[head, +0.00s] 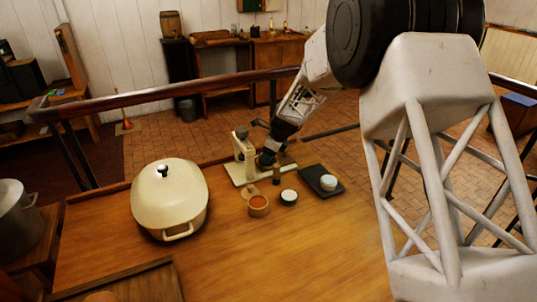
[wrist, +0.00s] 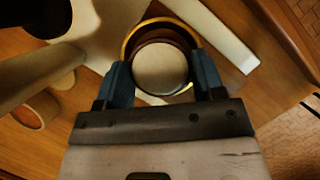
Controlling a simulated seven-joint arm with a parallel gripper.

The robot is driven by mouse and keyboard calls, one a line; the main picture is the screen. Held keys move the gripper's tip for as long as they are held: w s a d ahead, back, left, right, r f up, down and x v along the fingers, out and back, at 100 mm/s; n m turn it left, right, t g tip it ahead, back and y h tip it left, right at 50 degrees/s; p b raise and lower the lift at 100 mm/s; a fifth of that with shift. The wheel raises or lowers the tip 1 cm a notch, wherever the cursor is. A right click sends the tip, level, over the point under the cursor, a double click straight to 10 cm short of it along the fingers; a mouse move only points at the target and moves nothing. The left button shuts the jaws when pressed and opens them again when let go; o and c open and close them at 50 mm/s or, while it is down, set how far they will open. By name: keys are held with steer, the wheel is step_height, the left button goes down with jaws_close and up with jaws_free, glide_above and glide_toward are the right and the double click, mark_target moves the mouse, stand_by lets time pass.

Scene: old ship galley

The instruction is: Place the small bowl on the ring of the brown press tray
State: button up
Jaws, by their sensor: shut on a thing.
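My gripper (wrist: 160,75) is shut on the small bowl (wrist: 160,67), a round brown-rimmed thing with a pale face, seen between the two blue fingers in the wrist view. A gold ring (wrist: 129,43) shows around and beyond the bowl, over a pale surface. I cannot tell whether the bowl touches the ring or hangs above it. In the head view my gripper (head: 267,160) is low beside the upright of the cream press (head: 243,150). The bowl cannot be made out clearly there.
A wooden cup with orange contents (head: 258,206), a white-topped dark jar (head: 289,197) and a dark tray (head: 325,190) carrying a pale round pot (head: 328,182) stand close by. A large cream lidded pot (head: 170,197) stands left. The table's front middle is clear.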

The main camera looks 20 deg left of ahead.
steer(key=shift+f, duration=0.1)
steer(key=o, duration=1)
steer(key=shift+o, duration=0.2)
steer(key=v, duration=1.2)
stand_by(0.4)
